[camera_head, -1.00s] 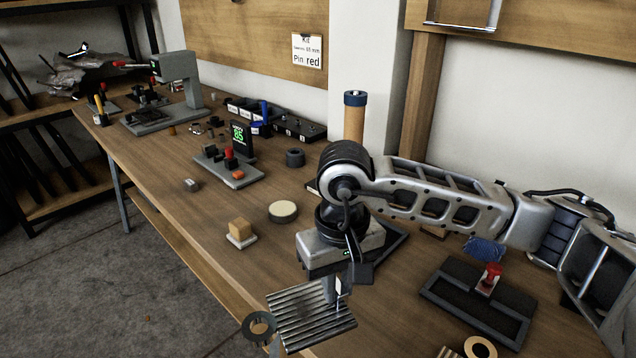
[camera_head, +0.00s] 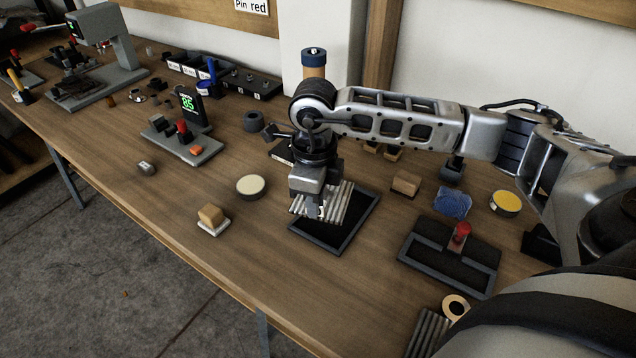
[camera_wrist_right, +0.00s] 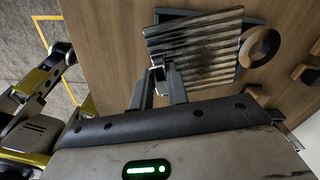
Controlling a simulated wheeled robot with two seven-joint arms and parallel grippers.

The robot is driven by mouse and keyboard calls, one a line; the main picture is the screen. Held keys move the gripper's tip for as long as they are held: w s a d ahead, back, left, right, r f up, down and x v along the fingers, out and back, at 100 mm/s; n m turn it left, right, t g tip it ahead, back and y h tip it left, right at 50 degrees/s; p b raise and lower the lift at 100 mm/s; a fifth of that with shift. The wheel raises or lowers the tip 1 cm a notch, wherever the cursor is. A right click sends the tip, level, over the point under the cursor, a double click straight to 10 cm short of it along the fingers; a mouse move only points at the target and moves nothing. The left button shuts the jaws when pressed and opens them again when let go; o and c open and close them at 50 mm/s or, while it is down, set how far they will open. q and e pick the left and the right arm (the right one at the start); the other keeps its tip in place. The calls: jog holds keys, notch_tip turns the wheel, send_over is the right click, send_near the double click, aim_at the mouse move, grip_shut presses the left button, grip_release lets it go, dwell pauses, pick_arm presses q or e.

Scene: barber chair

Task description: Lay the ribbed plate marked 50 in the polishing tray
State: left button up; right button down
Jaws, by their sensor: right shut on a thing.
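My right gripper (camera_head: 318,210) is shut on a grey ribbed plate (camera_head: 346,204). The plate hangs over a dark rimmed tray (camera_head: 334,240), which looks like the polishing tray. In the right wrist view the plate (camera_wrist_right: 195,50) is held near its edge, with dark smudges on its ribs. The tray's rim (camera_wrist_right: 182,15) shows partly behind it. I cannot read a 50 on the plate, nor tell how far it is above the tray. My left gripper is not in view.
A divided dark tray (camera_head: 447,258) with a red-handled tool (camera_head: 459,235) stands to the right. Another ribbed plate (camera_head: 428,335) lies at the front. A round tin (camera_head: 250,186) and a block on a white base (camera_head: 212,219) stand left. A bottle (camera_head: 313,66) rises behind.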

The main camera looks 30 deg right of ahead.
jog(key=m, duration=0.2)
jog(key=shift+w+d+r+m, duration=0.1)
jog(key=shift+w+d+m, duration=0.05)
jog(key=shift+d+m, duration=0.25)
jog(key=shift+m, duration=0.3)
jog(key=shift+f+b, duration=0.4)
jog(key=shift+f, duration=0.55)
jog(key=shift+f+b, duration=0.6)
jog(key=shift+f, duration=0.3)
jog(key=shift+f+b, duration=0.7)
jog(key=shift+f, duration=0.45)
jog(key=shift+f+b, duration=0.35)
jog(key=shift+f, duration=0.05)
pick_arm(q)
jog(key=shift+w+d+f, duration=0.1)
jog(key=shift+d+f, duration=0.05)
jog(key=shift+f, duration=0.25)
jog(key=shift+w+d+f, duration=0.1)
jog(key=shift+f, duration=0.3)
